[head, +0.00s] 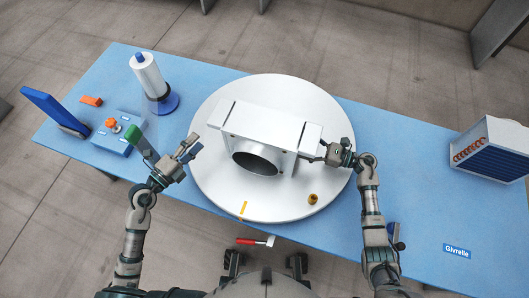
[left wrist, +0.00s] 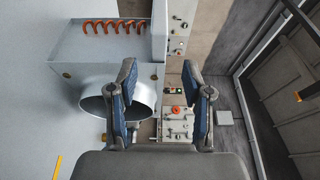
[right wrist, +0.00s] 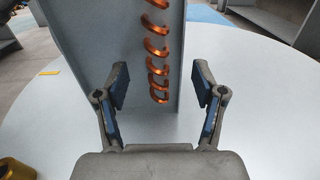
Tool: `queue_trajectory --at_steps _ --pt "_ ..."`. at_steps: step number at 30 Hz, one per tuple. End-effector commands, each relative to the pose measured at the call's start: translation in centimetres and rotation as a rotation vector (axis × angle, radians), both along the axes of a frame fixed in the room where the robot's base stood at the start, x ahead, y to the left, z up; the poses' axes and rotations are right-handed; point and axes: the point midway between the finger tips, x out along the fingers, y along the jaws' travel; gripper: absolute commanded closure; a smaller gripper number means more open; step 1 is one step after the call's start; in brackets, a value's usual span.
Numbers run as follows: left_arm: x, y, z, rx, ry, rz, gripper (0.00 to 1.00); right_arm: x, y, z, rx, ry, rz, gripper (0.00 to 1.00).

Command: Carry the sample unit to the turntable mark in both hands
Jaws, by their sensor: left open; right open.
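The sample unit, which I take to be the white box with a round duct (head: 268,128), sits on the white turntable (head: 222,198). A short orange mark (head: 243,209) lies near the turntable's front edge. My left gripper (head: 190,148) is open and empty, left of the unit and apart from it. In the left wrist view the duct (left wrist: 140,84) shows beyond the fingers (left wrist: 165,100). My right gripper (head: 326,154) is open at the unit's right end. In the right wrist view its fingers (right wrist: 160,88) face a panel with copper bends (right wrist: 157,50); contact cannot be told.
A boxed copper coil (head: 495,150) stands at the right of the blue table (head: 410,150). A white cylinder (head: 149,76), a blue box with an orange knob (head: 115,135) and a blue stand (head: 53,110) stand at the left. A brass piece (head: 313,198) is on the turntable.

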Motion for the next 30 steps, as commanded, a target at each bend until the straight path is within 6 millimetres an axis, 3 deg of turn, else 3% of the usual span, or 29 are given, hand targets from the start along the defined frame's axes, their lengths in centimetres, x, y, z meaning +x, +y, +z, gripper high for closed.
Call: queue_trajectory --at_steps 4,11,24,30 --pt "-1.9 1.2 -0.1 0.000 0.002 0.000 0.50 0.0 0.0 0.0 0.000 0.000 0.000 0.31" --pt "-2.7 1.8 0.0 0.001 -0.001 0.000 0.50 -0.3 -1.2 -0.1 -0.002 0.002 -0.001 0.31" --pt "-2.6 1.8 0.0 0.000 0.000 0.000 0.50 -2.8 -9.8 -0.3 -0.003 0.003 -0.001 0.31" --pt "-2.6 1.8 0.0 0.000 0.000 0.000 0.50 -3.3 -11.4 -0.2 -0.002 0.002 0.000 0.31"
